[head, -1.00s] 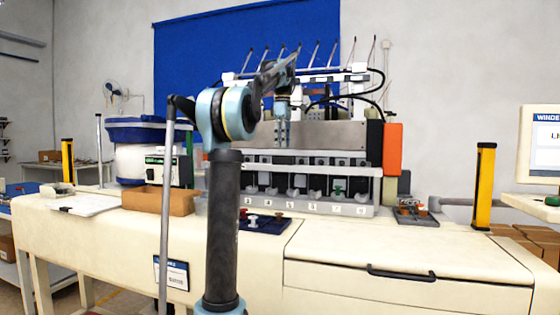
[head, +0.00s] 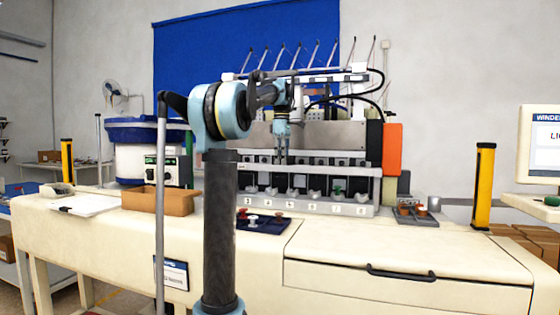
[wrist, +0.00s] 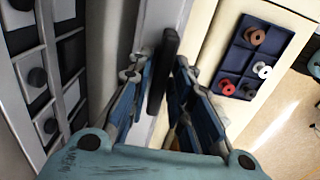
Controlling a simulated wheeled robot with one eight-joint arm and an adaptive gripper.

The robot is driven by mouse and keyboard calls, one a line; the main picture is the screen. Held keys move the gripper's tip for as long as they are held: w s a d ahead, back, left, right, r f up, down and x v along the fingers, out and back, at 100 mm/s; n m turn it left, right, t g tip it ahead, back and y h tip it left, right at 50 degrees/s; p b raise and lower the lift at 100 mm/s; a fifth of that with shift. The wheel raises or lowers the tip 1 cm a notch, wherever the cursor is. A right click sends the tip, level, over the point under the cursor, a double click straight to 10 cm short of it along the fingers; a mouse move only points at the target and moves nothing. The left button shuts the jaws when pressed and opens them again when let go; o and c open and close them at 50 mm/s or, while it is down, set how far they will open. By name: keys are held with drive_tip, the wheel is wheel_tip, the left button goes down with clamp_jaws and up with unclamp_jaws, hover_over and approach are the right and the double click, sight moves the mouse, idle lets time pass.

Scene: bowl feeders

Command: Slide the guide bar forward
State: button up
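The guide bar (head: 340,171) is a long light-grey rail running across the front of the machine, above a row of numbered stations. In the wrist view the bar (wrist: 146,60) runs away from me, with a black upright handle (wrist: 163,72) at it. My gripper (head: 281,158) points down at the bar's left part in the head view. In the wrist view my gripper (wrist: 160,72) is open, with its two blue-grey fingers on either side of the black handle. I see a gap at the left finger; whether the right finger touches the handle I cannot tell.
A dark blue tray (wrist: 233,58) with several spools lies right of the bar in the wrist view. Dark station blocks (wrist: 55,45) stand to the left. An orange-brown box (head: 160,201) and a bowl feeder (head: 135,130) stand left on the cream bench (head: 345,238), whose front right is clear.

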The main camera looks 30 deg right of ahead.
clamp_jaws()
drive_tip(key=shift+s+a, duration=0.55)
drive_tip(key=o, duration=0.6)
unclamp_jaws()
drive_tip(key=shift+s, duration=0.1)
drive_tip(key=shift+r, duration=0.1)
wheel_tip(320, 180, up, 12)
